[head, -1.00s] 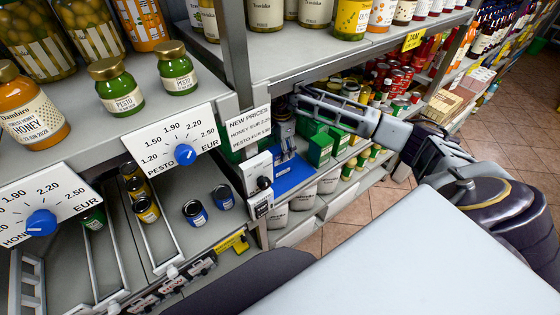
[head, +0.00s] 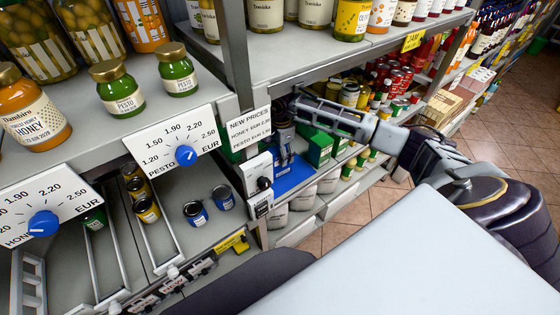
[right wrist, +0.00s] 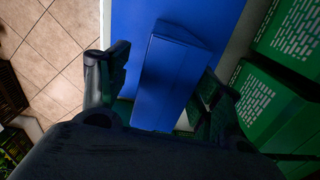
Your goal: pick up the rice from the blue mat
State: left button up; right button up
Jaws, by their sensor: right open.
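The rice looks to be a blue box (right wrist: 168,85) standing on the blue mat (right wrist: 128,20) in the right wrist view. In the head view the mat (head: 292,179) lies on the middle shelf, and the box (head: 286,150) is partly hidden by my right gripper (head: 284,132). My right gripper is open. In the right wrist view its fingers (right wrist: 165,72) stand on either side of the box, with the left finger near its left side and the right finger close to its right side. Contact cannot be told. My left gripper is not in view.
Green boxes (right wrist: 285,105) stand close to the right of the mat; they also show in the head view (head: 318,150). A shelf post and a white dial unit (head: 258,172) stand left of the mat. The upper shelf (head: 300,48) overhangs it. Tiled floor lies open at the right.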

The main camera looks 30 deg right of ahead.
notch_tip(320, 180, down, 3)
jog(key=shift+w+a+f+p, duration=0.1)
jog(key=shift+w+f+p, duration=0.1)
jog(key=shift+p, duration=0.3)
jog(key=shift+f, duration=0.75)
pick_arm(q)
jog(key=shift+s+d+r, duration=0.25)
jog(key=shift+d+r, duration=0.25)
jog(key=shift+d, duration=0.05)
pick_arm(e)
jog(key=c, duration=1.3)
jog(key=shift+r, duration=0.1)
